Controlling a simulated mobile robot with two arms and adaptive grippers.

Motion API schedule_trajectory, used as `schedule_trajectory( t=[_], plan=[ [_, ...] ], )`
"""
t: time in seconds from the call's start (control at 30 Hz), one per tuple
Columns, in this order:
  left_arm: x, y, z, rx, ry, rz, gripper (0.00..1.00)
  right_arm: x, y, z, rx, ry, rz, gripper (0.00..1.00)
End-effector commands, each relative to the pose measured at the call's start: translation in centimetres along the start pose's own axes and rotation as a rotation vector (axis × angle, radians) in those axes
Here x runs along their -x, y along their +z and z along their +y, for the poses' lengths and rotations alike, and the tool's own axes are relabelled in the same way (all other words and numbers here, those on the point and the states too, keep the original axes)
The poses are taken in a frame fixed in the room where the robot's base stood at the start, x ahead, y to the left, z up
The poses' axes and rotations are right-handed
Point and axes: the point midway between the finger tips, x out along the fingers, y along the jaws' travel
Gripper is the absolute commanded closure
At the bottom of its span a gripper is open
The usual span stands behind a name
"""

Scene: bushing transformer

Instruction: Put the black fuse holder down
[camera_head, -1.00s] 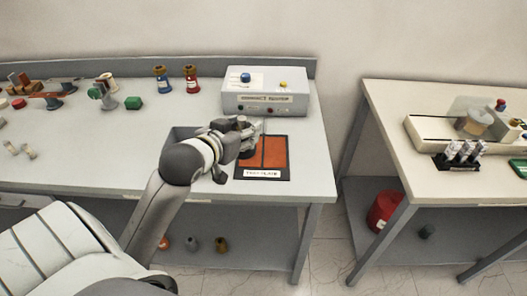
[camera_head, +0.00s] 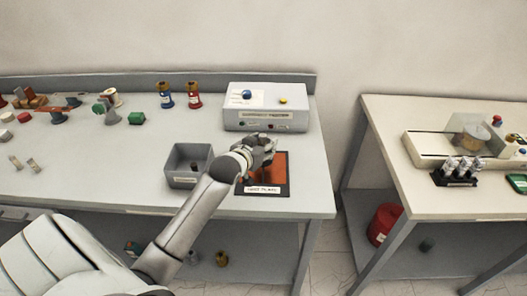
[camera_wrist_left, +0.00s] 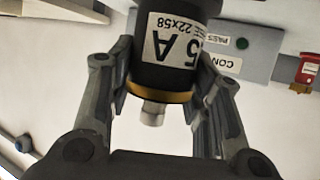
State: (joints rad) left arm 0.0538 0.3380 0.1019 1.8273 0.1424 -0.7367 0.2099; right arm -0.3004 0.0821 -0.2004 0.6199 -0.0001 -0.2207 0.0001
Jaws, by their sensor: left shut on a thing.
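My left gripper (camera_head: 262,148) is over the orange-red pad (camera_head: 281,165) with a black border and a label, in front of the grey tester box. In the left wrist view, its two fingers (camera_wrist_left: 160,100) are shut on the black fuse holder (camera_wrist_left: 168,60). The holder is a black cylinder with a white label reading "5 A 22x58", a gold band and a metal tip. In the head view the holder is mostly hidden by the gripper, and whether it touches the pad cannot be told. My right gripper is not in view.
A grey open bin (camera_head: 178,182) stands left of the pad. The tester box (camera_head: 266,108) stands behind it. Blue and red bushings (camera_head: 194,95) stand at the table's back. Several parts lie at the left. A second table (camera_head: 400,118) stands to the right across a gap.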

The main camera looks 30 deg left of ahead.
Motion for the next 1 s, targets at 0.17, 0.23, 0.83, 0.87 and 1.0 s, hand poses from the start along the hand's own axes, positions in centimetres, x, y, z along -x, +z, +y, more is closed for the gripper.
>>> schedule_trajectory(
  t=[0.17, 0.23, 0.83, 0.87, 1.0],
  plan=[
    [-1.1, 0.4, 0.0, 0.0, 0.0, 0.003, 0.85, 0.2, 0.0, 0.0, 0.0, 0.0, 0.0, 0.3],
    [-1.4, 1.3, 0.0, 0.001, -0.001, -0.002, 0.85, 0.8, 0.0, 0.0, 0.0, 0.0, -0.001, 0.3],
    [-2.3, 3.6, 0.1, 0.0, 0.0, 0.0, 0.47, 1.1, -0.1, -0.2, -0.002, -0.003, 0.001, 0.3],
    [-2.3, 3.6, 0.0, 0.0, 0.0, 0.0, 0.43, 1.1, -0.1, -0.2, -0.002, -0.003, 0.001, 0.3],
    [-2.3, 3.6, 0.0, 0.0, 0.0, 0.0, 0.33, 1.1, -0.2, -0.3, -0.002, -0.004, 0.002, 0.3]
  ],
)
